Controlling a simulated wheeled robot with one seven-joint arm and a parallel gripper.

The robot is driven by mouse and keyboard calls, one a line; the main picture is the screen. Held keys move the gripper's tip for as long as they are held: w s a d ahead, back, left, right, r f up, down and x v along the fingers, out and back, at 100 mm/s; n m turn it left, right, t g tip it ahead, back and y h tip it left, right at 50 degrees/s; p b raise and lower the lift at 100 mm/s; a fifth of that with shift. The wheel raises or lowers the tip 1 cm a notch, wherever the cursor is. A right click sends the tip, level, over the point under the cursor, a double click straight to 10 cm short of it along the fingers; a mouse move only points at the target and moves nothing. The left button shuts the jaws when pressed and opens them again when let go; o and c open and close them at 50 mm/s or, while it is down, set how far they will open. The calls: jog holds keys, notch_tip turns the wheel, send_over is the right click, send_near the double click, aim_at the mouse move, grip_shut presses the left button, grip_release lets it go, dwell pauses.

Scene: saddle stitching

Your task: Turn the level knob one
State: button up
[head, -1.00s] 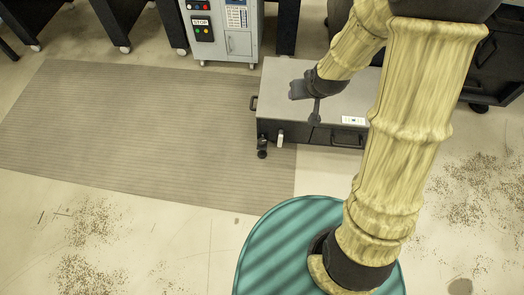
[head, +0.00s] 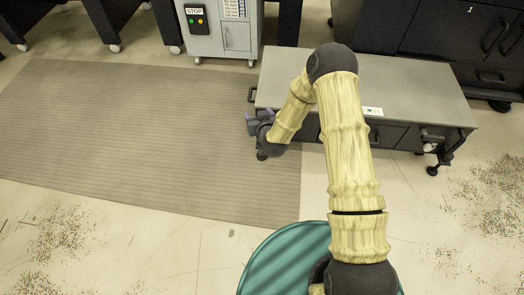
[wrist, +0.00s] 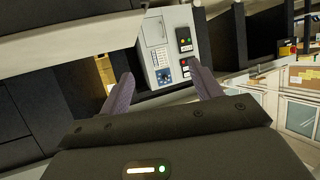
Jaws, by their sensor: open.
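My gripper (head: 258,117) is at the front left corner of a low grey-topped bench (head: 415,95), near its side handle. In the wrist view its two purple-grey fingers (wrist: 162,82) are apart with nothing between them. A small pale knob or lever (head: 428,147) shows at the right end of the bench's front, by a caster. No number can be read on it. The front left corner, below my gripper, is partly hidden by my arm, and any knob there cannot be made out.
A grey control cabinet (head: 225,38) with a STOP sign and buttons stands behind the bench; it also shows in the wrist view (wrist: 167,50). Dark machines stand along the back. A ribbed mat (head: 140,140) lies to the left, clear. Debris is scattered on the floor at right.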

jog(key=s+f+m+t+h+b, duration=0.2)
jog(key=f+b, duration=0.7)
jog(key=f, duration=0.7)
jog(key=s+f+m+t+h+b, duration=0.2)
jog(key=s+f+b, duration=0.3)
jog(key=f+b, duration=0.4)
notch_tip(320, 180, down, 7)
jog(key=shift+f+t+h, duration=0.1)
jog(key=shift+t+h, duration=0.4)
jog(key=shift+t, duration=0.2)
jog(key=shift+a, duration=0.1)
jog(key=w+b, duration=0.3)
jog(key=w, duration=0.2)
jog(key=w+b, duration=0.4)
jog(key=w, duration=0.2)
jog(key=w+b, duration=0.4)
jog(key=w, duration=0.1)
jog(key=shift+w+d+f, duration=0.15)
jog(key=shift+w+d, duration=0.15)
jog(key=shift+w, duration=0.45)
jog(key=shift+r, duration=0.2)
jog(key=c, duration=1)
